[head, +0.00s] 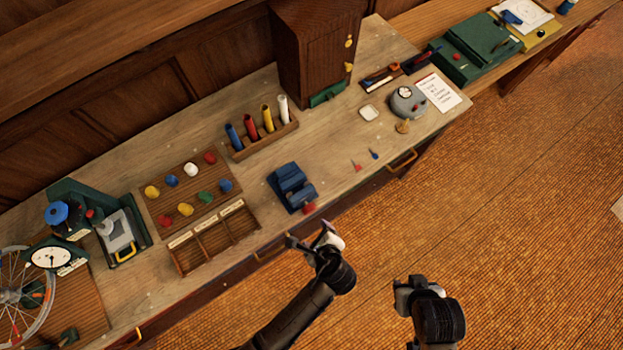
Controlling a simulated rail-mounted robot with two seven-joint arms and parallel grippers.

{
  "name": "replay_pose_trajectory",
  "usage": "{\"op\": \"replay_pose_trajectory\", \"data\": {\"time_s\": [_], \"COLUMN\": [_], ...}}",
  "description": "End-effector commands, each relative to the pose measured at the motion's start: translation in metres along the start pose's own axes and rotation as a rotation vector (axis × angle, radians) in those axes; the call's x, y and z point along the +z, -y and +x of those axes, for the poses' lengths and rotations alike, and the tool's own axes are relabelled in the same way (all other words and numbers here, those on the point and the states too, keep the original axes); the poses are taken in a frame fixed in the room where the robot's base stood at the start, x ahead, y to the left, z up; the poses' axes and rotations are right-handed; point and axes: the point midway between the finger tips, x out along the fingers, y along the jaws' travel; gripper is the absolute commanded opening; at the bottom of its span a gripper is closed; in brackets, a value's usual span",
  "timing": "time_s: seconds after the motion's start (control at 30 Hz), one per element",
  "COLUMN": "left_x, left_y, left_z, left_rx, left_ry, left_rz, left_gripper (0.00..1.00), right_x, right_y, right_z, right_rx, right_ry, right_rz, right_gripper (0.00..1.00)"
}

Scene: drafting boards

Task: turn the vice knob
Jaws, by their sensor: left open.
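The blue vice (291,187) stands near the front edge of the bench, at the middle of the head view. A red knob (309,208) sits on its front side, facing the bench edge. My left gripper (309,236) is open and empty just in front of the bench edge, a short way below the red knob in the picture and apart from it. My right gripper (408,284) is over the floor to the right, away from the vice. I cannot tell whether its fingers are open or shut.
A compartment tray (217,239) and a board with coloured knobs (160,205) lie left of the vice. A rack of coloured tubes (262,144) stands behind it. Two small pointed pieces, red (356,166) and blue (374,154), lie to the right. A drawer handle (403,161) juts from the front.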

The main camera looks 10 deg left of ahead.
Motion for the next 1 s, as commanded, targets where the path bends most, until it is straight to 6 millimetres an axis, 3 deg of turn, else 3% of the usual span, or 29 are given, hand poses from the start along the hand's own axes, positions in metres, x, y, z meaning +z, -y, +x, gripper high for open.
{"op": "replay_pose_trajectory", "data": {"time_s": [0.17,0.37,1.0], "left_x": [-0.012,-0.014,-0.008], "left_y": [0.006,0.008,0.014], "left_z": [0.001,0.012,0.118], "left_rx": [-0.043,-0.052,-0.051], "left_ry": [0.05,0.067,0.065], "left_rz": [0.219,0.284,0.28], "left_gripper": [0.75,0.75,0.75], "right_x": [0.0,0.0,0.002], "right_y": [0.001,0.003,0.004], "right_z": [0.002,0.002,0.006], "right_rx": [-0.002,-0.006,-0.009], "right_ry": [-0.001,-0.002,-0.002], "right_rz": [0.002,0.007,0.009], "right_gripper": [0.43,0.43,0.43]}}
